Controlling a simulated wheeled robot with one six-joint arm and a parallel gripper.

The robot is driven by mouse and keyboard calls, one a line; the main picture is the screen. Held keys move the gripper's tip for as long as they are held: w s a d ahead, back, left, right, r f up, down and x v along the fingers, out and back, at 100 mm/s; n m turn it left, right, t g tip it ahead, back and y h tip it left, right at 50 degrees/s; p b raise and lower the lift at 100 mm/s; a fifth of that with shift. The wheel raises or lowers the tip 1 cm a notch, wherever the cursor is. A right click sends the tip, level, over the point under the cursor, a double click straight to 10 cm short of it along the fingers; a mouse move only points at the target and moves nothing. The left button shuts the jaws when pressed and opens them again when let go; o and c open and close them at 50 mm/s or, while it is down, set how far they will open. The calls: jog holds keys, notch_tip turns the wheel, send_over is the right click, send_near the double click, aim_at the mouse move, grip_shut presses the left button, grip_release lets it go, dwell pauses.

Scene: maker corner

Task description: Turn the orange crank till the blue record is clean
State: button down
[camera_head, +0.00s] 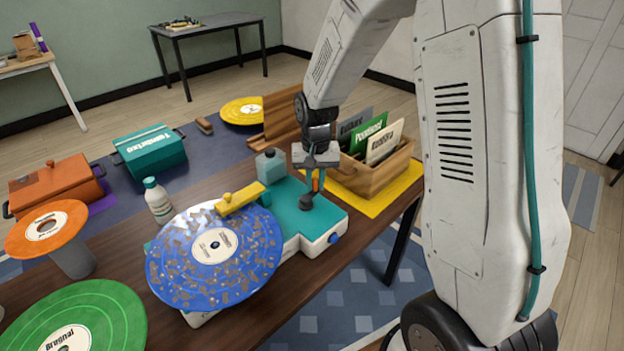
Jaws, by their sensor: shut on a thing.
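The blue record (200,272) lies flat on the teal and white cleaning machine (290,222). Many brown-grey dirt flecks cover its surface. A yellow arm (240,198) on the machine reaches over the record's back edge. My gripper (316,178) points down over the right part of the machine, shut on the orange crank (315,184). Only a small orange piece of the crank shows between the fingers; the rest is hidden. A dark round knob (306,203) sits just below the fingers on the teal top.
A wooden crate (372,180) with record sleeves stands close behind and right of my gripper on a yellow mat (400,189). A white bottle (158,201) and grey container (271,165) stand near the machine. Green (105,310) and orange (42,232) records are at left.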

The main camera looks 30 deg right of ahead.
jog(key=m, duration=0.1)
jog(key=s+m, duration=0.1)
jog(key=m, duration=0.1)
jog(key=shift+d+m, duration=0.15)
jog(key=shift+m, duration=0.15)
jog(key=shift+s+m, duration=0.25)
jog(key=shift+m, duration=0.45)
jog(key=shift+s+m, duration=0.25)
jog(key=shift+m, duration=0.45)
jog(key=c, duration=1.3)
grip_release()
jog(key=shift+c, duration=0.2)
notch_tip(320, 180, up, 8)
jog(key=shift+f, duration=0.1)
